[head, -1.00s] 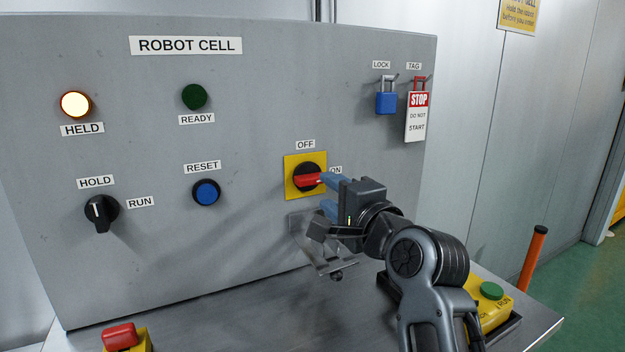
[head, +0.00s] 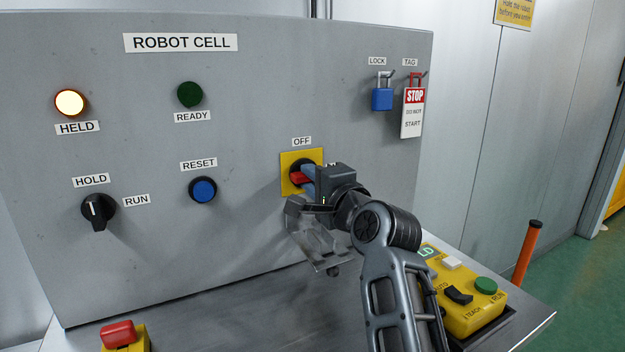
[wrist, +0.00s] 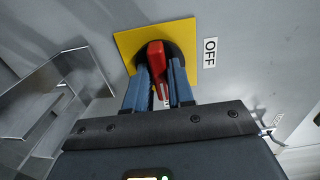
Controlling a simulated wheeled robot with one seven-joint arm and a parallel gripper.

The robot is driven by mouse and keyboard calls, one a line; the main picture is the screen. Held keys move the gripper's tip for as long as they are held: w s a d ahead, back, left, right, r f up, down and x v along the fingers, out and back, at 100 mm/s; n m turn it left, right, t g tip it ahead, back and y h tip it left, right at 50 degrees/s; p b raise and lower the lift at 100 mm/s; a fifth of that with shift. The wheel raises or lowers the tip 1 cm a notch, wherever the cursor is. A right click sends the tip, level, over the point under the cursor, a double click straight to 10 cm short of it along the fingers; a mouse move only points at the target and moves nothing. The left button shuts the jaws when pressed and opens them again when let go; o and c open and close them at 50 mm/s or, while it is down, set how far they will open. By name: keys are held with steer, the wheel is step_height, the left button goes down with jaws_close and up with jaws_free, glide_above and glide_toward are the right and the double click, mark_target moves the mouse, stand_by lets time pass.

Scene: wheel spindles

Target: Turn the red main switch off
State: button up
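The red main switch (head: 297,177) has a red handle on a black round base and a yellow square plate (head: 288,158), under the OFF label. Its handle points right, toward the side where the ON label was seen. In the wrist view the red handle (wrist: 157,62) stands between my two blue fingers. My gripper (wrist: 161,80) is closed in on the handle with one finger on each side. In the head view my gripper (head: 308,181) is at the switch and hides part of the handle and the ON label.
A clear bracket or guard (head: 318,245) sits just below the switch, close to my gripper. A blue padlock (head: 382,99) and a STOP tag (head: 413,113) hang at upper right. A yellow pendant (head: 470,300) lies on the shelf at right. The HELD lamp (head: 71,102) is lit.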

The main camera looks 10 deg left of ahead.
jaws_close()
steer(key=shift+f, duration=0.1)
steer(key=shift+n+b, duration=3.5)
steer(key=shift+n, duration=5.5)
steer(key=shift+o, duration=2)
jaws_free()
